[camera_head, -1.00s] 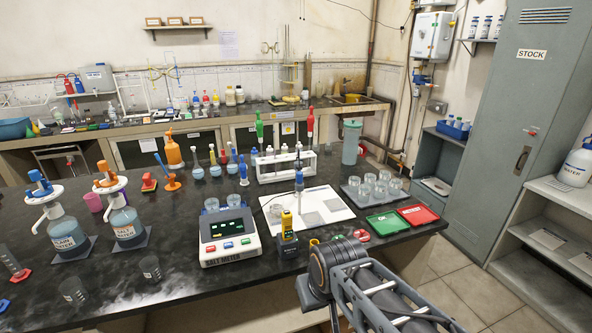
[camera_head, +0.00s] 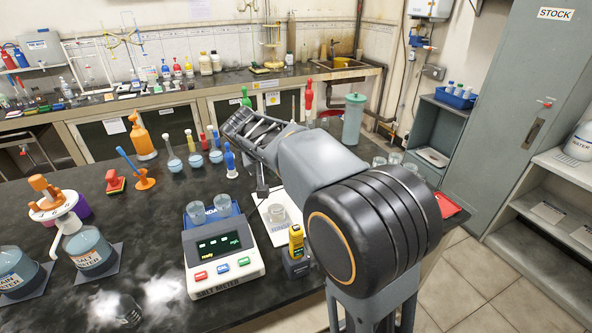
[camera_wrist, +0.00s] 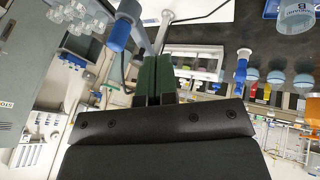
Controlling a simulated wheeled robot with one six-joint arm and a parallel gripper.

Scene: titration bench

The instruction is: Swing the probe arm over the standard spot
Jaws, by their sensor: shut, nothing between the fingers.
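My gripper (camera_wrist: 155,78) shows in the wrist view, its dark green fingers shut with nothing between them. A pale rod, which looks like part of the probe arm (camera_wrist: 164,28), stands close to the fingertips; I cannot tell whether they touch. A blue-tipped probe (camera_wrist: 119,36) hangs just left of the fingers. In the head view my own arm covers most of the probe and the right part of the white mat (camera_head: 265,229). A clear beaker (camera_head: 278,214) stands on the visible part of the mat. The standard spot cannot be made out.
The salt meter (camera_head: 222,262) carries two beakers (camera_head: 196,211) left of the mat. A yellow device (camera_head: 296,240) stands at the mat's front. Flasks (camera_head: 195,158) and a blue-topped item (camera_head: 230,160) stand behind.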

